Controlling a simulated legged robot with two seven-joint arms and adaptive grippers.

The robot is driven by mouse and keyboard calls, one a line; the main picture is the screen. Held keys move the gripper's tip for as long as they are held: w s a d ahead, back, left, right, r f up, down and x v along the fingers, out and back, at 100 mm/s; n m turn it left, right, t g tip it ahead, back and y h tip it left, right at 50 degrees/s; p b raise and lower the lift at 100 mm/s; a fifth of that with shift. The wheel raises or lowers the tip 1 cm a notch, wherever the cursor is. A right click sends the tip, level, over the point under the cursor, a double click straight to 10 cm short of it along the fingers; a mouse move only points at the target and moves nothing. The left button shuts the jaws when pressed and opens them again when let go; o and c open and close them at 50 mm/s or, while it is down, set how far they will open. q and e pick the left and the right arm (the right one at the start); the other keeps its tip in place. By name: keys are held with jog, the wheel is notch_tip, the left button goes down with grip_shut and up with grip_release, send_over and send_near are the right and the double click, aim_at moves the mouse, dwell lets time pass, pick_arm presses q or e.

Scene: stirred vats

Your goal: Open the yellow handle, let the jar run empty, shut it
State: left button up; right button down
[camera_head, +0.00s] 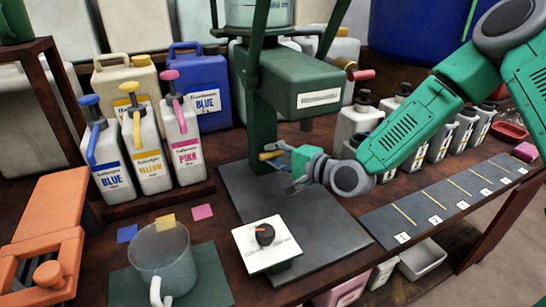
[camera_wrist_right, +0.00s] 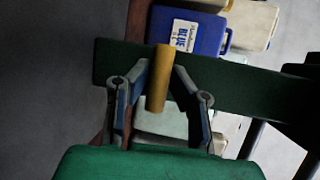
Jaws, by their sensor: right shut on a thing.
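The yellow handle (camera_head: 270,155) is a short rod on the green post of the stand. It also shows in the right wrist view (camera_wrist_right: 160,80), between the fingers. My right gripper (camera_head: 283,165) comes in from the right and is shut on the yellow handle; its fingers hold it from both sides in the wrist view (camera_wrist_right: 161,67). A clear jar (camera_head: 258,12) sits at the top of the stand, cut off by the top edge, so its level is hard to tell. My left gripper is not in view.
A glass mug (camera_head: 162,262) stands on a green mat at front. A white plate with a black knob (camera_head: 265,235) lies on the grey slab. Blue, yellow and pink labelled bottles (camera_head: 145,150) stand left of the stand. An orange device (camera_head: 50,235) is at the left edge.

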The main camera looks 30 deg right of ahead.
jog(key=shift+s+f, duration=0.2)
jog(key=shift+f, duration=0.15)
jog(key=c, duration=1.5)
grip_release()
jog(key=shift+o, duration=0.2)
jog(key=shift+w+r, duration=0.1)
jog(key=shift+d+r, duration=0.1)
jog(key=v, duration=1)
jog(key=shift+s+d, duration=0.15)
jog(key=shift+s, duration=0.15)
jog(key=shift+s+d, duration=0.15)
jog(key=shift+s, duration=0.5)
